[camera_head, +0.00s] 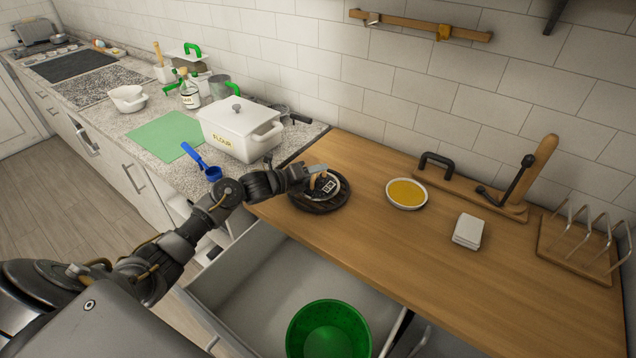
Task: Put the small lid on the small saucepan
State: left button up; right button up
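A small round lid (329,190), dark with a pale rim and a wooden-coloured knob, rests on a dark round trivet (322,207) at the left end of the wooden worktop. My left gripper (316,177) is right at the knob, with its fingers low over the lid. The fingers are too small and dark to tell whether they are closed on the knob. A small grey pot with a green handle (219,86) stands on the granite counter further back; I cannot tell whether it is the small saucepan. Another dark-handled pan (286,113) is partly hidden behind the white flour box. My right gripper is not in view.
The white flour box (240,129), a blue scoop (213,171) and a green mat (165,137) lie left of the gripper. A yellow-filled dish (406,194), white block (468,231) and wire rack (585,242) stand right. An open drawer below holds a green bowl (328,332).

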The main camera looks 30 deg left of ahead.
pick_arm(q)
grip_shut()
jog(key=shift+r, duration=0.15)
